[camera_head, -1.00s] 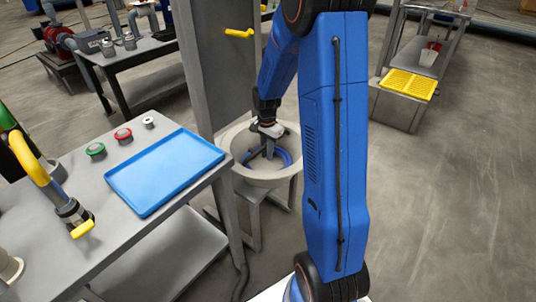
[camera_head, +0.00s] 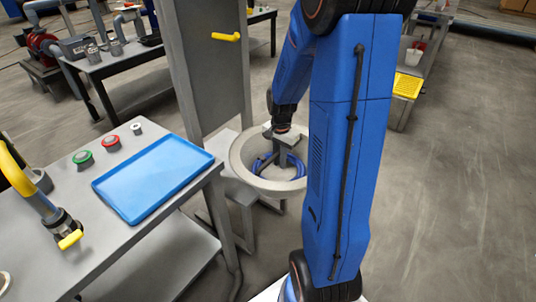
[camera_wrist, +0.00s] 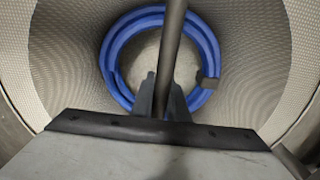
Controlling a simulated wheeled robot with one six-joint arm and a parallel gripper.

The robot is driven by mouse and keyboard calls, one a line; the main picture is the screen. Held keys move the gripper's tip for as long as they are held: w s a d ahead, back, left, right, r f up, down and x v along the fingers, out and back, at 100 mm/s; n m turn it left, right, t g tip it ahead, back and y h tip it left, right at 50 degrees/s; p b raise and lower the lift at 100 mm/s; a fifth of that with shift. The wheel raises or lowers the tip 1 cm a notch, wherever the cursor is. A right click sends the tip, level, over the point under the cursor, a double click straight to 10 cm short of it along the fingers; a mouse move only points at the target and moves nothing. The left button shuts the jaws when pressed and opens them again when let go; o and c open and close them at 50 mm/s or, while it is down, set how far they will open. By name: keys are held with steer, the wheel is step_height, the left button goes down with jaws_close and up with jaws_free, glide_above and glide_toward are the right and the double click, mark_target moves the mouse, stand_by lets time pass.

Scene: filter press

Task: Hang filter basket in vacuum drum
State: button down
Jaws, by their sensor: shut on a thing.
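The filter basket (camera_head: 262,184) is a wide, pale round bowl, left of my blue arm in the head view. Its mesh wall (camera_wrist: 65,60) surrounds the wrist view. A grey bar (camera_wrist: 172,45), which looks like its handle, crosses the wrist view between my fingers. My gripper (camera_wrist: 162,97) is shut on this bar, and in the head view my gripper (camera_head: 277,137) is over the basket's mouth. A coiled blue hose (camera_wrist: 125,85) lies inside the basket. I cannot pick out the vacuum drum in these views.
A pale stand (camera_head: 222,145) is just left of the basket, by a tall grey panel (camera_head: 205,80). A grey table (camera_head: 120,250) with a blue tray (camera_head: 150,180), red button (camera_head: 111,142) and green button (camera_head: 83,158) is at left.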

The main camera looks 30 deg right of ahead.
steer(key=s, duration=0.2)
steer(key=s+d, duration=0.1)
steer(key=s, duration=0.1)
steer(key=s+d, duration=0.1)
steer(key=s, duration=0.1)
steer(key=shift+s+d, duration=0.2)
steer(key=shift+s+r, duration=0.15)
steer(key=shift+r, duration=0.15)
step_height(320, 180, up, 2)
steer(key=shift+r, duration=0.2)
steer(key=shift+d+f, duration=0.1)
